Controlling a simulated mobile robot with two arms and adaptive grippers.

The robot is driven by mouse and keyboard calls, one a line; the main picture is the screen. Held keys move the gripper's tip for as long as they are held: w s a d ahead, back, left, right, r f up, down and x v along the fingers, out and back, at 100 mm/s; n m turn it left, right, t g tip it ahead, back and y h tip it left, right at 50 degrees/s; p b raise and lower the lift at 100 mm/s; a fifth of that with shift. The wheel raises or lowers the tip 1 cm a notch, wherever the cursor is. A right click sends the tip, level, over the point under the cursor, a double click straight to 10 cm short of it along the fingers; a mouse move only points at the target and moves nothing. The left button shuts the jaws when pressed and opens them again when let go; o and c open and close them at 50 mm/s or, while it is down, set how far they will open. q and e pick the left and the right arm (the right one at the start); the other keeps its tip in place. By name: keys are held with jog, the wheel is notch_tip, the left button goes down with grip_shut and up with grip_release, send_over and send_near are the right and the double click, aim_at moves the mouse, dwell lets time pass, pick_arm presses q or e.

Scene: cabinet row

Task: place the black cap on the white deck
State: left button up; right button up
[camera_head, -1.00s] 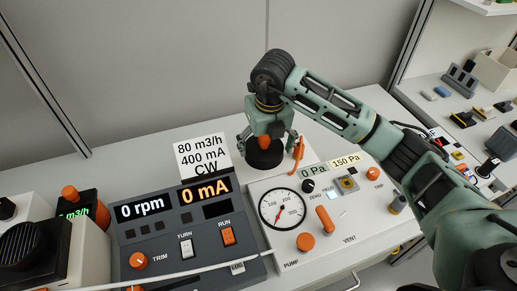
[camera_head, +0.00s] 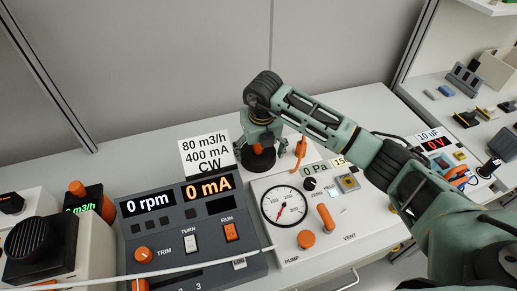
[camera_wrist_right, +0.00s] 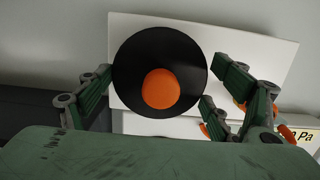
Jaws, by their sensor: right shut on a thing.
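The black cap (camera_head: 257,159) is a round black disc. An orange knob shows at its middle in the right wrist view, where the cap (camera_wrist_right: 130,62) sits between my two fingers. My right gripper (camera_head: 261,140) is shut on the cap. The white deck (camera_head: 262,190) is the pale panel with the round gauge. The cap shows at its back left edge. I cannot tell whether the cap touches it or hangs just above. My left gripper is not in view.
A white sign (camera_head: 205,153) stands just left of the cap. A dark grey control box (camera_head: 165,255) with lit displays stands left of the gauge panel. An orange lever (camera_head: 326,217) and an orange knob (camera_head: 306,239) stand up from the panel. An orange hook-shaped part (camera_head: 299,153) is right of the cap.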

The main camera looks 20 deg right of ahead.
aim_at(261, 156)
jog(key=o, duration=0.8)
jog(key=shift+f, duration=0.15)
jog(key=shift+o, duration=0.8)
jog(key=shift+r, duration=0.35)
notch_tip(261, 156, up, 12)
jog(key=s+b, duration=0.1)
jog(key=s, duration=0.1)
jog(key=shift+f, duration=0.2)
jog(key=shift+w+d, duration=0.1)
